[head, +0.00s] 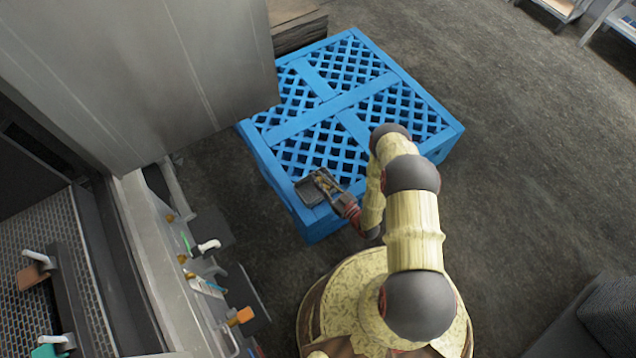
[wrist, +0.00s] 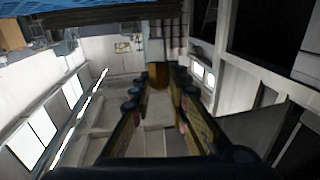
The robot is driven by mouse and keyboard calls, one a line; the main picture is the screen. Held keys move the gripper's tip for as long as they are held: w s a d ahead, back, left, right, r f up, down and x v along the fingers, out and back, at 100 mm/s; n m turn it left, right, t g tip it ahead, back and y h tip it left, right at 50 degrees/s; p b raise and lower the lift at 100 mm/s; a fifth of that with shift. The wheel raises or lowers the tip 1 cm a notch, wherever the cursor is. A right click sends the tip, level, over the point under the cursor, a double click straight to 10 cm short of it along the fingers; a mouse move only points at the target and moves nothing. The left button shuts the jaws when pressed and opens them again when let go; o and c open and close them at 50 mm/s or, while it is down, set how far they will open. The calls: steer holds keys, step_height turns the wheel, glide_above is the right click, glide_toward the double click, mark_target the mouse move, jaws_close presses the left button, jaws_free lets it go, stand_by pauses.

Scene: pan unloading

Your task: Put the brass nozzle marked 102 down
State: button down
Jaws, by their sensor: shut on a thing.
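My gripper (head: 327,184) is low at the near left corner of the blue pallet (head: 304,218), over or beside a small dark pan (head: 309,194). In the wrist view my gripper (wrist: 158,88) is shut on a small brass-coloured piece, the nozzle (wrist: 158,72), held between the fingertips. Its number cannot be read, and it cannot be told apart from the fingers in the head view. A dark edge (wrist: 100,16) crosses the top of the wrist view, with the blue pallet (wrist: 40,6) beyond it. Whether the nozzle touches the pan cannot be told.
A large grey panel (head: 130,70) stands to the left of the pallet. A machine at the left holds several small parts, including an orange block (head: 241,316) and a white-handled item (head: 208,246).

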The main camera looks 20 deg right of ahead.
steer(key=w+f+b, duration=0.1)
steer(key=f, duration=0.2)
steer(key=w+f+b, duration=0.1)
steer(key=w+f, duration=0.1)
steer(key=f, duration=0.1)
steer(key=w+f+b, duration=0.1)
steer(key=f, duration=0.1)
steer(key=shift+w+d+f, duration=0.2)
steer(key=shift+f, duration=0.2)
steer(key=shift+f+b, duration=0.55)
steer(key=shift+b, duration=0.15)
steer(key=c, duration=1.7)
jaws_free()
